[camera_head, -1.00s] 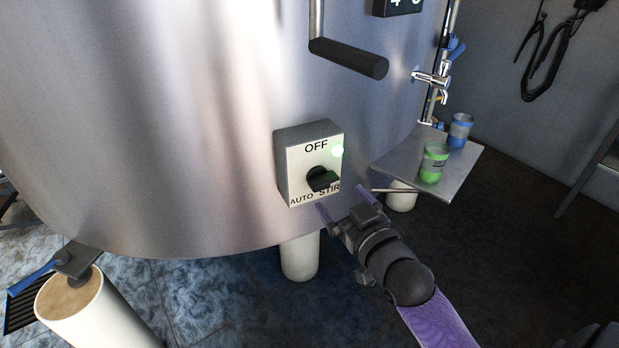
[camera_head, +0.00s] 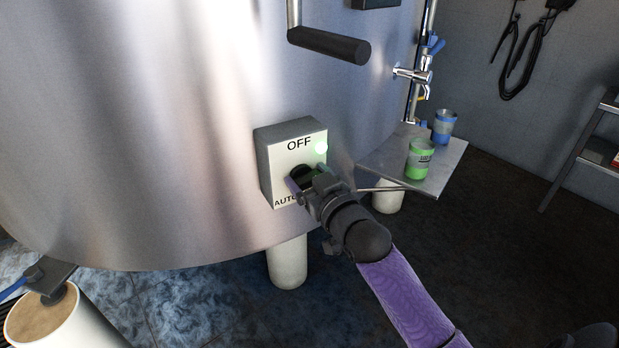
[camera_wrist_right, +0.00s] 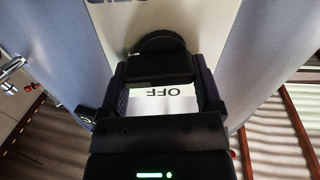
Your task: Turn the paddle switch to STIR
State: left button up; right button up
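The switch box (camera_head: 264,165) is on the steel tank's side, with a light face marked OFF at top and AUTO at lower left. The STIR label is hidden behind my right gripper. The black paddle switch (camera_head: 301,172) is mostly covered in the head view; in the right wrist view its paddle (camera_wrist_right: 160,66) shows between the fingers. My right gripper (camera_head: 308,179) is at the box face, its fingers apart on either side of the paddle. I cannot tell whether they touch it, or where it points. My left gripper is not in view.
A black crank-like handle (camera_head: 330,45) sticks out above the box. To the right, a small shelf (camera_head: 437,173) holds a green cup (camera_head: 420,160) and a blue cup (camera_head: 444,126) below a tap (camera_head: 413,76). A white cylinder (camera_head: 75,325) stands at lower left.

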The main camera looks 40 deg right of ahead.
jog(key=shift+c, duration=0.8)
jog(key=m+p, duration=0.1)
jog(key=p, duration=0.1)
jog(key=m+p, duration=0.1)
jog(key=p, duration=0.1)
jog(key=shift+r, duration=0.4)
jog(key=shift+d+f+m+p, duration=0.1)
jog(key=shift+f+m+p, duration=0.1)
jog(key=shift+m+p, duration=0.25)
jog(key=shift+f+m, duration=0.2)
jog(key=shift+m, duration=0.05)
jog(key=shift+f, duration=0.1)
jog(key=o, duration=1)
jog(key=shift+o, duration=0.2)
jog(key=shift+s, duration=0.1)
pick_arm(q)
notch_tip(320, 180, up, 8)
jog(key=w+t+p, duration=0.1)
jog(key=p, duration=0.2)
pick_arm(e)
jog(key=s+a, duration=0.1)
jog(key=s, duration=0.8)
jog(key=shift+s, duration=0.35)
